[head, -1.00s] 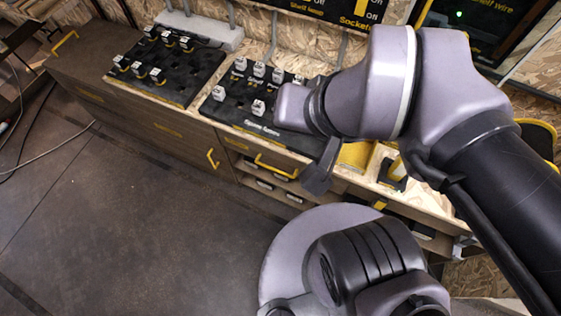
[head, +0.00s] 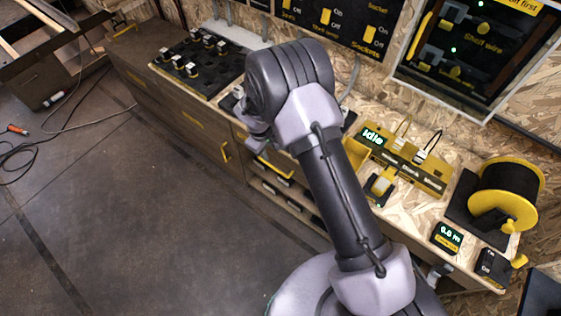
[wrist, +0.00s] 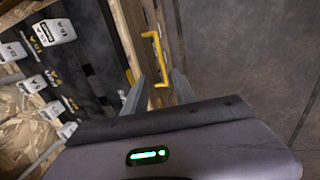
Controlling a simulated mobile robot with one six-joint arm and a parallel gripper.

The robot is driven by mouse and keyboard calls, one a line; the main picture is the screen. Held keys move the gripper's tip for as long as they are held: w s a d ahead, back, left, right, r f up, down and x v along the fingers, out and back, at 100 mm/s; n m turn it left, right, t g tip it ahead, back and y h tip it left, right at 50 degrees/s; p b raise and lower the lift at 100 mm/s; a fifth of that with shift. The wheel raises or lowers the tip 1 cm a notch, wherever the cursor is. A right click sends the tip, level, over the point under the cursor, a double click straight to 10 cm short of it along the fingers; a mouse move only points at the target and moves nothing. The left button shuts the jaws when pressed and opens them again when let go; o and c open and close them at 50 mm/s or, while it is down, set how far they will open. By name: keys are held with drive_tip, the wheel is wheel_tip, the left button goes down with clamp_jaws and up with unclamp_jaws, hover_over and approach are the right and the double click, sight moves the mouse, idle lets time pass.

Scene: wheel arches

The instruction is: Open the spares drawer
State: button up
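The wooden cabinet front (head: 165,115) under the bench carries yellow handles. One upright handle (head: 225,152) is on its front; a lengthwise handle (head: 275,171) lies just right of it, partly behind my arm. No spares label is readable, so I cannot tell which front is the spares drawer. In the wrist view, a yellow handle (wrist: 154,57) shows ahead, in line with the gap between the fingers of my gripper (wrist: 159,76). The fingers are apart and empty; I cannot tell how near they are. In the head view my arm mostly hides the gripper.
Black boards with switch-like blocks (head: 193,62) stand on the bench above the cabinet. A yellow device (head: 400,160) and a cable spool (head: 508,190) are on the right. The open floor (head: 130,220) before the cabinet is clear; a loose cable (head: 70,125) lies at left.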

drive_tip(key=w+f+b, duration=0.1)
drive_tip(key=f, duration=0.4)
drive_tip(key=d+f+b, duration=0.1)
drive_tip(key=f+b, duration=0.1)
drive_tip(key=f, duration=0.3)
drive_tip(key=w+d+f+b, duration=0.1)
drive_tip(key=f, duration=0.5)
drive_tip(key=shift+w+b, duration=0.3)
drive_tip(key=shift+r, duration=0.1)
clamp_jaws()
